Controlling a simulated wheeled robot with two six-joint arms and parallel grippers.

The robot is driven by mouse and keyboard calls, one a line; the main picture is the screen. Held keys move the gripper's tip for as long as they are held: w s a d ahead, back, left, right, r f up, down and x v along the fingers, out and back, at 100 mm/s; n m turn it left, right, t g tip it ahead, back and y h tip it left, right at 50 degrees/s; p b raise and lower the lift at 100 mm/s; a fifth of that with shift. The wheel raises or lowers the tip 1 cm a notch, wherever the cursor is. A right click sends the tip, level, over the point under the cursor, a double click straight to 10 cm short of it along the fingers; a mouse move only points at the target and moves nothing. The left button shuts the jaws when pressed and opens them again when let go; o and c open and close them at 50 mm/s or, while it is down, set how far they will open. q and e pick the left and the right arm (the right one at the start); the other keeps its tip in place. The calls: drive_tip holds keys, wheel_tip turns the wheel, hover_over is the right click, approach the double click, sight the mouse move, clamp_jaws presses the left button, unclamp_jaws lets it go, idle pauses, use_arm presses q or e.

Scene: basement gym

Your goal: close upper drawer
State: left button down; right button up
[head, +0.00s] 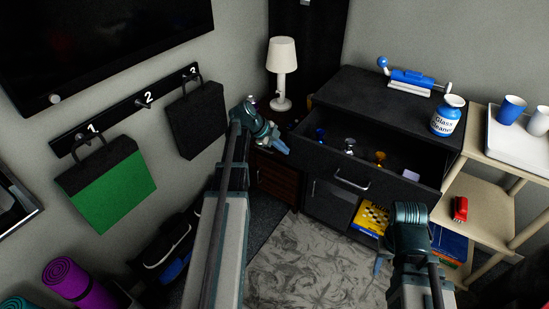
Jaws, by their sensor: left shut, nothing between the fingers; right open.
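The upper drawer (390,189) of the dark cabinet (390,100) is pulled out, its inside open to view. Its front carries a pale bar handle (351,181). Several small things lie inside, among them a blue item (320,134), a gold one (380,158) and a lilac block (411,175). My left gripper (284,148) is shut and empty, near the left end of the drawer front; I cannot tell whether it touches. My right gripper (378,266) is open, low in front of the cabinet, apart from the drawer. The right arm's wrist partly hides its fingers.
Glass cleaner (448,116) and a blue-white device (411,80) stand on the cabinet top. A lamp (282,72) is behind left. A wooden shelf (478,195) with a red toy car (460,208) borders the right. Patterned rug (305,262) lies in front. Bags hang on the left wall.

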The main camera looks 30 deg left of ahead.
sight(313, 120)
use_arm(q)
drive_tip(key=w, duration=2.1)
drive_tip(key=shift+w+d, duration=0.2)
drive_tip(key=shift+d, duration=0.1)
drive_tip(key=shift+w, duration=0.3)
drive_tip(key=shift+r, duration=0.1)
